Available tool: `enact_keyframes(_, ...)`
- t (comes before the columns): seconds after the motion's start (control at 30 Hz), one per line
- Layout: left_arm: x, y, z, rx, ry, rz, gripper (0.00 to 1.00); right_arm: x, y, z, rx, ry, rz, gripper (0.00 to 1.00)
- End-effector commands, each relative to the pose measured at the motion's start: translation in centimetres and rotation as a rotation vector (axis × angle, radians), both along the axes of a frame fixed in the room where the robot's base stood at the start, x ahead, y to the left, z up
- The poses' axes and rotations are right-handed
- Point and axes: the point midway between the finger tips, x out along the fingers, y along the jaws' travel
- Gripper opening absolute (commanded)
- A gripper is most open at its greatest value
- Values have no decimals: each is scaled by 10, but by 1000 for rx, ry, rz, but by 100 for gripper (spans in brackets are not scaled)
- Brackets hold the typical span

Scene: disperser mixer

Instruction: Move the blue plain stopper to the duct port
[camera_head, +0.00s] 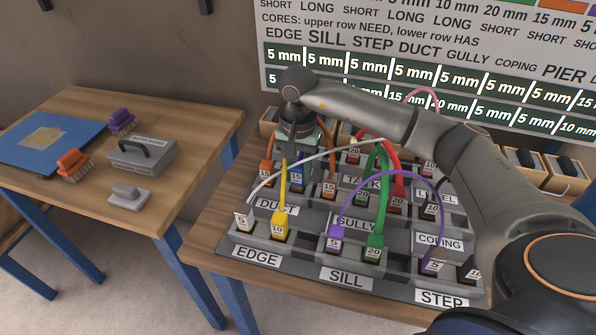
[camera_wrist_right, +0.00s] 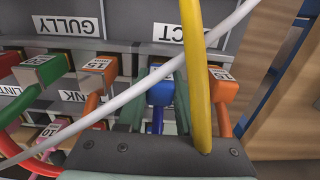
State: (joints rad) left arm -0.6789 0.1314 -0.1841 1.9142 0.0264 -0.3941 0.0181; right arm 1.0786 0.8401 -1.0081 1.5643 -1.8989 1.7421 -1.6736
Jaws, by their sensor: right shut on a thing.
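The blue stopper (camera_head: 297,180) stands behind the DUCT label (camera_head: 277,206), between two orange stoppers. It also shows in the wrist view (camera_wrist_right: 160,92), between my teal fingers. My right gripper (camera_head: 297,160) comes down from above and is shut on the blue stopper. The stopper is at the right-hand place of the DUCT block; I cannot tell whether it is fully seated or slightly raised, since its lower end is hidden. The DUCT label also shows upside down in the wrist view (camera_wrist_right: 180,33). My left gripper is not in view.
An orange stopper (camera_head: 265,174) is close on the left and another (camera_head: 328,188) on the right. A white cable (camera_head: 310,152) and a yellow cable (camera_head: 283,185) arch close to my gripper. The side table (camera_head: 190,130) holds brushes and a grey case (camera_head: 143,157).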

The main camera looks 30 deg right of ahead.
Motion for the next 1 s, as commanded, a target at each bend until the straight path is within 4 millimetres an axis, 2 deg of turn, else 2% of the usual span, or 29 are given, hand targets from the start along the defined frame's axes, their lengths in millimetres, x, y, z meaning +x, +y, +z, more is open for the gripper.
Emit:
enact_keyframes(0.4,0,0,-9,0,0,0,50,0,0,-11,0,0,-1,0)
enact_keyframes(0.43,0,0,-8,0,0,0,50,0,0,-11,0,0,0,37)
enact_keyframes(0.5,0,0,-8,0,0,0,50,0,0,-10,0,0,0,44)
enact_keyframes(0.73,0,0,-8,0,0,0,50,0,0,-10,0,0,0,69)
enact_keyframes(1.0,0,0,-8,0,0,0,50,0,0,-9,0,0,0,69)
